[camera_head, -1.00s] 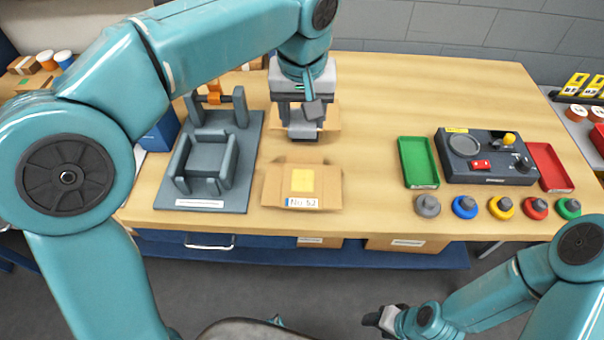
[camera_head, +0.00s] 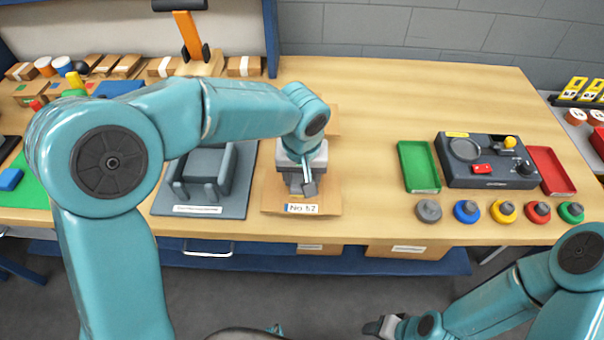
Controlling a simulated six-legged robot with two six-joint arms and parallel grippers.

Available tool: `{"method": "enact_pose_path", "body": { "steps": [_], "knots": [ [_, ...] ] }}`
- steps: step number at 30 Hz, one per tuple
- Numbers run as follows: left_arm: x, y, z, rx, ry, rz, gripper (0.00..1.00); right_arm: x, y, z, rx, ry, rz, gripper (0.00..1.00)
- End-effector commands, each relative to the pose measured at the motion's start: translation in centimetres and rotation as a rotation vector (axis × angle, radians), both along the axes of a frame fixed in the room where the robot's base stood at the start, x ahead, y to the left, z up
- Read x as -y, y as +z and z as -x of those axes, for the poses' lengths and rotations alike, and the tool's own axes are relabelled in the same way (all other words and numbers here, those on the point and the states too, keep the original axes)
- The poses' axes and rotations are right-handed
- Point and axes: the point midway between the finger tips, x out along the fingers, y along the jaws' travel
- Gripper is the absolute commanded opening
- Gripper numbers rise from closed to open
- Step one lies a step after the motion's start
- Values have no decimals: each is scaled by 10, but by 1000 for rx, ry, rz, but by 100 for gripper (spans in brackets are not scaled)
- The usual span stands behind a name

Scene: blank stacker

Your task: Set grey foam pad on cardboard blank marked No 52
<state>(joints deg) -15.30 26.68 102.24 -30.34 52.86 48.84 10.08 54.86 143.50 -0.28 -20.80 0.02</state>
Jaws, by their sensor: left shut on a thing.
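The cardboard blank (camera_head: 271,196) lies on the table near its front edge, right of the grey fixture, with a white label (camera_head: 301,208) reading No 52. My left gripper (camera_head: 303,188) is lowered over the middle of this blank. It is shut on the grey foam pad, which is mostly hidden by the gripper; I cannot tell whether the pad touches the blank. My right gripper (camera_head: 382,327) is low at the bottom of the view, in front of the table and away from the blank; its fingers are too small and dark to read.
The grey fixture (camera_head: 240,185) stands close left of the blank, partly behind my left arm. A green tray (camera_head: 418,166), a control box (camera_head: 487,170), a red tray (camera_head: 549,170) and several coloured knobs (camera_head: 466,209) are at the right. The table between blank and green tray is clear.

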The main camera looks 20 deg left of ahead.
Motion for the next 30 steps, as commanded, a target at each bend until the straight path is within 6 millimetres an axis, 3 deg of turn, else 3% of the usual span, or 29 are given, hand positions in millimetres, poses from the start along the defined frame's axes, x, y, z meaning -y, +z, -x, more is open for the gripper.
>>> {"method": "enact_pose_path", "body": {
  "steps": [7, 8, 9, 10, 17, 22, 30],
  "knots": [
    [0, -5, 0, 0, 0, 0, 24, 0, -6, 0, 0, 0, 0, 54],
    [0, -3, 0, 0, 0, 1, 61, 0, -4, 0, 0, 0, 0, 54],
    [0, -2, 0, 0, 0, 1, 74, 0, -3, 0, 0, 0, 0, 54],
    [0, -2, 0, 0, 0, 1, 77, 0, -3, 0, 0, 0, 0, 54],
    [0, -2, 0, 0, 0, 1, 77, 0, -3, 0, 0, 0, 0, 54],
    [1, 9, 0, 4, 0, 1, 77, 0, 1, 0, 0, 0, 0, 54],
    [4, 70, 9, 7, -2, 2, 77, 0, 2, 0, 0, 0, 0, 54]
  ]
}}
